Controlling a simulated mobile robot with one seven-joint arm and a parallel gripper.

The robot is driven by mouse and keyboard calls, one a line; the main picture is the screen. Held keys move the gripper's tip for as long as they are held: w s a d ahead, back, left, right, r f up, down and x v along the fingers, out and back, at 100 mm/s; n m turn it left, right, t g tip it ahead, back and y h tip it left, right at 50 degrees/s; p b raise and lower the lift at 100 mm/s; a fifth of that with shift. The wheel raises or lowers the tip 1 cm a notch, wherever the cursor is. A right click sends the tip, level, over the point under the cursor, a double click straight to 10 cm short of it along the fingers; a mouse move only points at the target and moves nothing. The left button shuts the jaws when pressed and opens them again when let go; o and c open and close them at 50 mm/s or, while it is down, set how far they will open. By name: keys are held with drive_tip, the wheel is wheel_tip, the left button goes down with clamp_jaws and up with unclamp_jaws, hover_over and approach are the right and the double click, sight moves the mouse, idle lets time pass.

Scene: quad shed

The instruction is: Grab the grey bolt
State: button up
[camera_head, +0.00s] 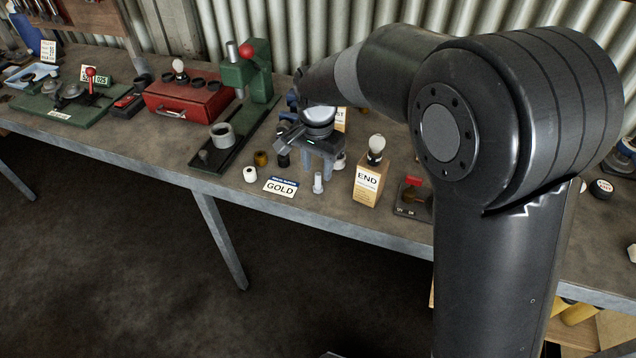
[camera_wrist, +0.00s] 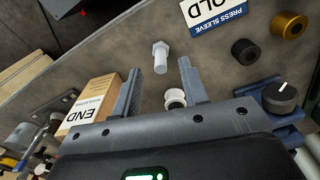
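The grey bolt (camera_head: 318,183) is on the bench near its front edge, between the GOLD card and the END block. It appears to stand upright with its wider head down. In the wrist view the bolt (camera_wrist: 160,58) is pale grey, with its hex head away from me. My gripper (camera_head: 317,167) points down just behind and above the bolt. In the wrist view my gripper (camera_wrist: 159,70) is open, fingers wide apart, with nothing held. The bolt shows between and slightly beyond the fingertips, apart from both.
The wooden END block (camera_head: 367,185) with a knob on top stands right of the bolt. A white ring (camera_wrist: 175,97) sits between my fingers, nearer my palm. Bench front is clear.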

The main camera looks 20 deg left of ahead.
sight(318, 174)
wheel_tip(318, 174, down, 5)
drive_tip(key=shift+w+f, duration=0.15)
clamp_jaws()
idle(0.5)
